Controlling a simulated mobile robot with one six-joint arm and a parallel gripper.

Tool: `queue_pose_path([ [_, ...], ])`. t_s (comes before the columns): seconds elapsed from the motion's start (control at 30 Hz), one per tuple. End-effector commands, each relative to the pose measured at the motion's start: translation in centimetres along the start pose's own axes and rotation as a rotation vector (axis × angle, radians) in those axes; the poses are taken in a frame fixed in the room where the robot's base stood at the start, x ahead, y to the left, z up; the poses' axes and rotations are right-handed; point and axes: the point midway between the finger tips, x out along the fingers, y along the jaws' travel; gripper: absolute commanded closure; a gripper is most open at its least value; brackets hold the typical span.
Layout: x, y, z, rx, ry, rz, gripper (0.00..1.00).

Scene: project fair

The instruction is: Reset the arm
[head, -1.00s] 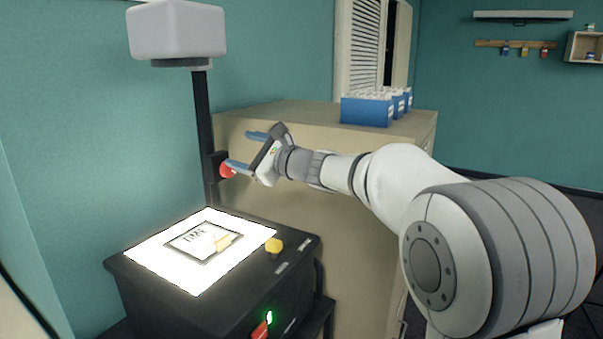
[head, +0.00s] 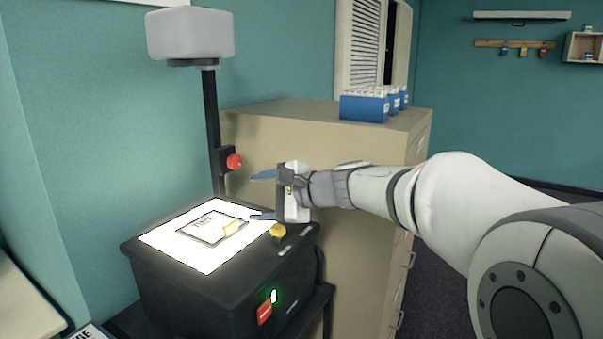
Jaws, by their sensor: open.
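My gripper (head: 262,196) is open and empty in the head view. Its two blue fingers point left, one above the other. It hangs above the right rear part of a black box with a lit white top (head: 205,262). The red knob (head: 234,161) on the black post is up and left of the fingers, apart from them. The yellow knob (head: 278,231) on the box shows just below the gripper; I cannot tell whether the lower finger touches anything. My arm reaches in from the right.
A framed card (head: 212,228) lies on the lit top. A grey lamp-like head (head: 190,35) tops the post (head: 213,130). A red switch (head: 264,312) with a green light is on the box front. A beige cabinet (head: 340,240) with blue boxes (head: 364,107) stands behind my gripper.

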Motion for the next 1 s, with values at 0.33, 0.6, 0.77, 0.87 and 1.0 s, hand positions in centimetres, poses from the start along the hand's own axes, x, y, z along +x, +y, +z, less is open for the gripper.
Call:
queue_pose_path([
  [0.33,-10.4,16.1,-1.9,-0.527,0.162,0.520,0.36],
  [0.6,-20.4,27.2,-4.1,-0.896,0.193,0.978,0.36],
  [0.77,-23.9,30.2,-4.9,-1.008,0.184,1.139,0.36],
  [0.87,-24.6,30.9,-5.0,-1.036,0.179,1.182,0.36],
  [1.0,-24.9,31.1,-5.0,-1.044,0.177,1.194,0.36],
])
